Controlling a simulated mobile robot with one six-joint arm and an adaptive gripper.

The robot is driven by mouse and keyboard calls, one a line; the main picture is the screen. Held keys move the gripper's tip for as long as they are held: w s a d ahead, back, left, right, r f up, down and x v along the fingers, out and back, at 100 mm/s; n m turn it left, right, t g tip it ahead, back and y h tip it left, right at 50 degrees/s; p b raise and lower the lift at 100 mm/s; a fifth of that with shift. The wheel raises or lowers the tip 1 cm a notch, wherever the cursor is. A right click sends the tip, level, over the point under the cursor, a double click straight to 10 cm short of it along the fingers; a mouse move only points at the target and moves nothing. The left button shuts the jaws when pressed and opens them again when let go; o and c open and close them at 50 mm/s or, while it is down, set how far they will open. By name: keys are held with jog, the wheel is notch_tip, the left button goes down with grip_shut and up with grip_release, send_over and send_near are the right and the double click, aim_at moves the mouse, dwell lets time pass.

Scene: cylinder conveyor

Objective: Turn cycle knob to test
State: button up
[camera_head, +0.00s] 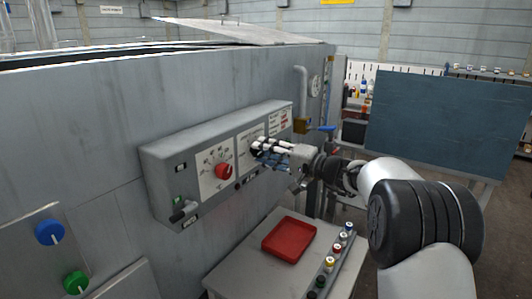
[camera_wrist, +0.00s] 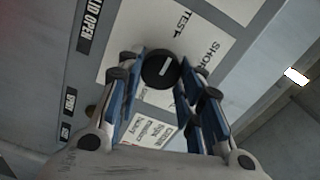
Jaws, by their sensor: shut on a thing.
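The cycle knob (camera_wrist: 160,70) is round and black with a short white mark on its face. It sits on a white dial plate (camera_wrist: 228,35) printed TEST and SHORT. In the wrist view the mark lies slanted, and I cannot tell for sure which label it points to. My gripper (camera_wrist: 158,79) is shut on the knob, with its blue-edged fingers on either side of it. In the head view my gripper (camera_head: 268,148) reaches the right part of the grey control box (camera_head: 165,156) and hides the knob.
A red knob (camera_head: 224,171) on its own dial is left of my gripper, with a lever (camera_head: 183,211) lower left. Below stands a table (camera_head: 237,275) with a red tray (camera_head: 289,239) and a row of small capped bottles (camera_head: 329,264). A blue-handled valve (camera_head: 326,129) is to the right.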

jog(key=o, duration=1.1)
jog(key=shift+c, duration=0.2)
jog(key=v, duration=1.2)
jog(key=shift+a, duration=0.1)
